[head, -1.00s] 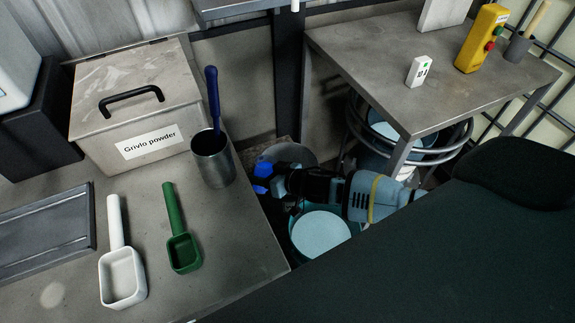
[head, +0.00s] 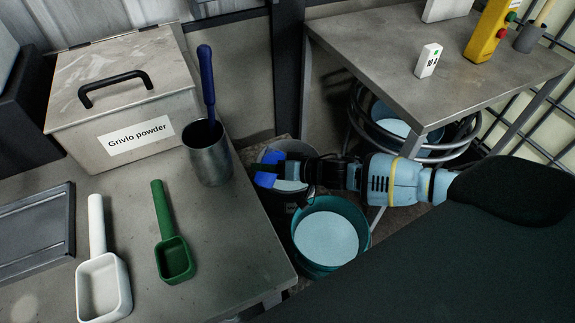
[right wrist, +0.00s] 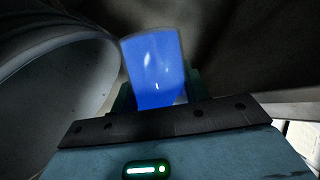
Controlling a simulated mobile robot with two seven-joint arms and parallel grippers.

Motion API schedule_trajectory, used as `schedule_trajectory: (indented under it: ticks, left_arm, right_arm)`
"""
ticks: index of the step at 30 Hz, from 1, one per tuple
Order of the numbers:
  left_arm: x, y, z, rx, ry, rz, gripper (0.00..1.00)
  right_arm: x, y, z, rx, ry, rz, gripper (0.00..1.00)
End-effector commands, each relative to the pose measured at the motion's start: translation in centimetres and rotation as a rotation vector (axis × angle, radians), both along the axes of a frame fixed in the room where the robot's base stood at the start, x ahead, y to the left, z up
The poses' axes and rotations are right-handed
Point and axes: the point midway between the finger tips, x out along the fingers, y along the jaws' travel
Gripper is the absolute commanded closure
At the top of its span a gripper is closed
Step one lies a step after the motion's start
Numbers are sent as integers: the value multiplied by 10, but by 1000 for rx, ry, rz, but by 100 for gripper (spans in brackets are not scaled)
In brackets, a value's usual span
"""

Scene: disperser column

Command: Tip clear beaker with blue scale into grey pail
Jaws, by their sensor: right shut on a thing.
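The clear beaker, blue through most of its visible body (head: 266,180), is at the end of my right gripper (head: 284,171) in the head view. The gripper is shut on it, and its dark fingers hide part of it. The beaker also shows in the right wrist view (right wrist: 155,68), between the fingers and leaning slightly. The grey pail (head: 297,148) is on the floor beneath the gripper, partly covered by it, with pale contents. A large pale curved wall at left in the right wrist view (right wrist: 50,90) looks like this pail. My left gripper is not in view.
A teal pail (head: 365,222) with pale contents stands just in front of the grey pail. The left bench (head: 215,235) holds a powder box (head: 110,105), a metal cup (head: 208,160), a white scoop (head: 103,285) and a green scoop (head: 172,250). Another table (head: 385,60) stands at upper right.

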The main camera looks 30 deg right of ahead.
Motion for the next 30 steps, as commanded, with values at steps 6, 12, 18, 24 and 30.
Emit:
schedule_trajectory:
  ticks: [6,12,18,24,30]
  left_arm:
    - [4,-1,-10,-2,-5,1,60]
    - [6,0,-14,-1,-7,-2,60]
    - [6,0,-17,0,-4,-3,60]
    - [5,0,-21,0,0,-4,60]
    - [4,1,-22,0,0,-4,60]
  right_arm:
    - [0,0,-5,84,39,1,77]
    - [0,1,-5,108,50,1,77]
    - [0,1,-5,131,59,0,77]
    - [0,1,-6,155,71,0,77]
    - [0,1,-4,180,82,1,77]
